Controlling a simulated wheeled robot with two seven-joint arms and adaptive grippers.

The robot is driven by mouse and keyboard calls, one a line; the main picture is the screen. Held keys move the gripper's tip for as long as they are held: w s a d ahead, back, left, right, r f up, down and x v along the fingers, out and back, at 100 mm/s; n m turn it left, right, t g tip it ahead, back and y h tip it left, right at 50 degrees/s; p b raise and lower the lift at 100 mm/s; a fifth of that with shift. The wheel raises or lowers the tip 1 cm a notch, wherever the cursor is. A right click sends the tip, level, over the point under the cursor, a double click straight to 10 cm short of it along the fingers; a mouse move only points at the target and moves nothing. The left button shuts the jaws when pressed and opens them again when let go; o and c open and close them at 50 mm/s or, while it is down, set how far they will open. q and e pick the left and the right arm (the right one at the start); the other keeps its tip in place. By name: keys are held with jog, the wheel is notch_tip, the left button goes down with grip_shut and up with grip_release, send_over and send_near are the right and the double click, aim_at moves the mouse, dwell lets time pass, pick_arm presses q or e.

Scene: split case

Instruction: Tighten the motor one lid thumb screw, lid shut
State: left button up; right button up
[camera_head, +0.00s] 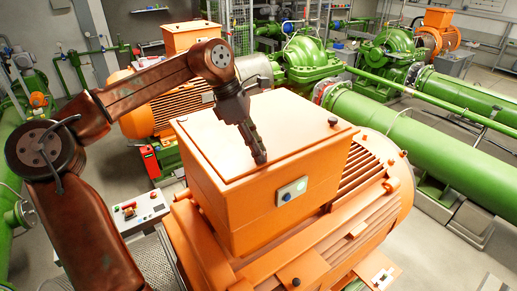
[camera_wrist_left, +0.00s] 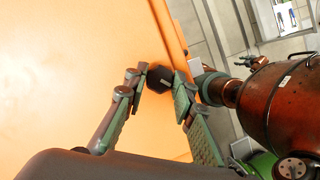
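The orange motor terminal box (camera_head: 262,205) carries a flat orange lid (camera_head: 290,115), which lies shut on it. My left gripper (camera_head: 260,158) points down at the lid's near edge. In the left wrist view, its two fingertips (camera_wrist_left: 160,78) stand on either side of a dark round thumb screw (camera_wrist_left: 158,79) and appear to touch it. The gripper hides this screw in the head view. Another dark thumb screw (camera_head: 333,122) sits at the lid's right corner. My right gripper is not in view.
A grey plate with two buttons (camera_head: 291,191) is on the box's front. The finned orange motor (camera_head: 370,190) lies under and right of the box. A small control panel (camera_head: 140,212) stands at left. Green pipes (camera_head: 440,145) run behind at right. Air above the lid is clear.

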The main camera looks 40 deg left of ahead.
pick_arm(q)
grip_shut()
jog(key=shift+w+m+g+h, duration=0.15)
jog(key=shift+m+g, duration=0.25)
jog(key=shift+m, duration=0.75)
jog(key=shift+m+g+h, duration=0.15)
jog(key=shift+m+g, duration=0.25)
jog(key=shift+m, duration=0.75)
jog(key=o, duration=0.6)
grip_release()
jog(key=v, duration=1.2)
jog(key=shift+a, duration=0.1)
